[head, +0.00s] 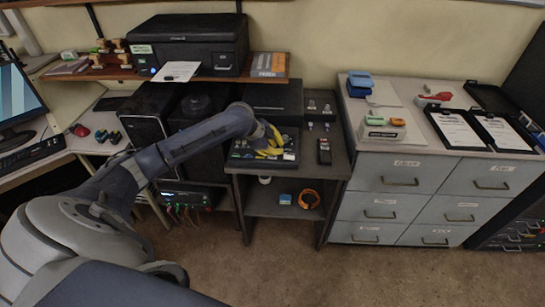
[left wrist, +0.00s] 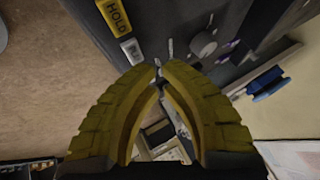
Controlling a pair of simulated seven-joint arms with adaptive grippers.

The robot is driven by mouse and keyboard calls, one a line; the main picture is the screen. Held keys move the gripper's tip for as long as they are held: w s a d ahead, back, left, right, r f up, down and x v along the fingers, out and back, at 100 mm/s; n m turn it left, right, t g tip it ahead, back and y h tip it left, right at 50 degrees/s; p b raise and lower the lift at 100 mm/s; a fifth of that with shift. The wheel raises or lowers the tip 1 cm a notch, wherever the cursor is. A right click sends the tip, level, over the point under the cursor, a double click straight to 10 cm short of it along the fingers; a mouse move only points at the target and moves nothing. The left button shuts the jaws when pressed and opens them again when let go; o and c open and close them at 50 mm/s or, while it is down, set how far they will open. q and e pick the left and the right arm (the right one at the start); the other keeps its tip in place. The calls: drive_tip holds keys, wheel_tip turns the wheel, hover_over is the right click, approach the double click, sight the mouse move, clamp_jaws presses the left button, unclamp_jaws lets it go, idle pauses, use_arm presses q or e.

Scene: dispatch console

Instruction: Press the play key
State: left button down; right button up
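A dark console (head: 287,157) with small coloured keys lies on the dark desk. My left gripper (head: 272,141), with yellow fingers, is over it and hides part of its top. In the left wrist view the yellow fingers (left wrist: 160,67) are shut, tips together, with nothing between them. Beyond the tips, toward the upper left, are a yellow key marked HOLD (left wrist: 117,17) and a pale key (left wrist: 131,51) with lettering I cannot read surely. I cannot tell which key is play. Whether the tips touch the console is unclear. My right gripper is not in view.
A dark remote-like handset (head: 324,151) lies right of the console. A knob (left wrist: 203,45) stands near the fingers in the left wrist view. An orange ring (head: 309,199) is on the lower shelf. A grey drawer cabinet (head: 410,173) stands at the right.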

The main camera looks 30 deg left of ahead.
use_arm(q)
drive_tip(key=shift+f, duration=0.8)
idle(1.4)
drive_tip(key=shift+r, duration=0.8)
drive_tip(key=shift+r, duration=0.1)
drive_tip(key=shift+r, duration=2.4)
